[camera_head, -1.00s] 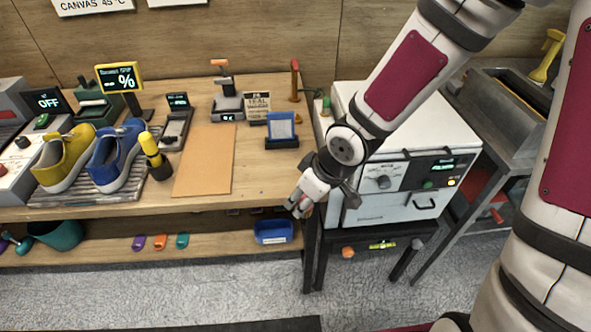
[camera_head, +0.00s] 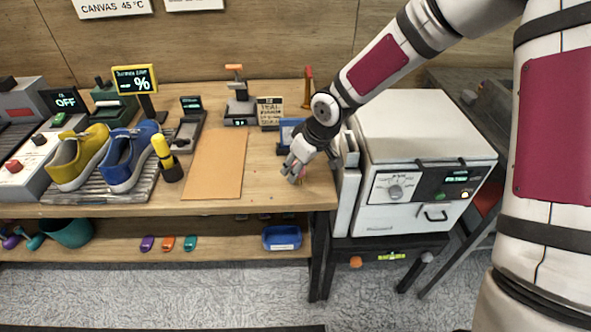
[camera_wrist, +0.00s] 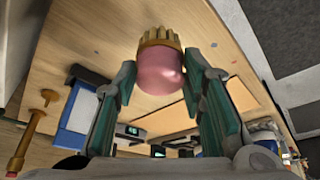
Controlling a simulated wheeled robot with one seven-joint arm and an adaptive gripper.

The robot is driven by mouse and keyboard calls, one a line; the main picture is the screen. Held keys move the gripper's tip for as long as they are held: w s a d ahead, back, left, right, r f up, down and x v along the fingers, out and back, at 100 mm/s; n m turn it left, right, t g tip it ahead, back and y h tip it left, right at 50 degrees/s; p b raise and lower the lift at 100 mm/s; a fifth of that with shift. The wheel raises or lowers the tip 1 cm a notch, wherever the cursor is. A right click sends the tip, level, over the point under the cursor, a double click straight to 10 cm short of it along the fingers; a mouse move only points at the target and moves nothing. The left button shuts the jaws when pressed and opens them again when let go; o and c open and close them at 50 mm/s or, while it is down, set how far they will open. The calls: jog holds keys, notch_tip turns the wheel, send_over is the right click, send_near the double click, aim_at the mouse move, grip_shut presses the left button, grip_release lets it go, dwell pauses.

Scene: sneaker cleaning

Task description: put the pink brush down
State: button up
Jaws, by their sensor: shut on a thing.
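My gripper (camera_head: 293,172) is over the right front part of the wooden workbench (camera_head: 270,187), close to the top. In the wrist view my gripper (camera_wrist: 160,92) is shut on the pink brush (camera_wrist: 160,72), a pink rounded body with tan bristles at its far end. In the head view only a small bit of pink shows by the fingertips, and I cannot tell whether the brush touches the bench.
A blue stand (camera_head: 288,132) is just behind my gripper. A tan mat (camera_head: 215,165) lies to the left, with a yellow-topped bottle (camera_head: 163,150) and blue shoe (camera_head: 122,160) beyond. A white oven-like box (camera_head: 425,150) stands to the right. Bare bench lies around my gripper.

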jog(key=shift+w+a, duration=0.15)
jog(key=shift+w, duration=0.3)
jog(key=shift+w+a+f, duration=0.1)
jog(key=shift+w, duration=0.5)
jog(key=shift+f, duration=1.55)
jog(key=o, duration=1.1)
jog(key=shift+f, duration=0.1)
jog(key=shift+f, duration=0.15)
jog(key=p+v, duration=0.2)
jog(key=v, duration=1.2)
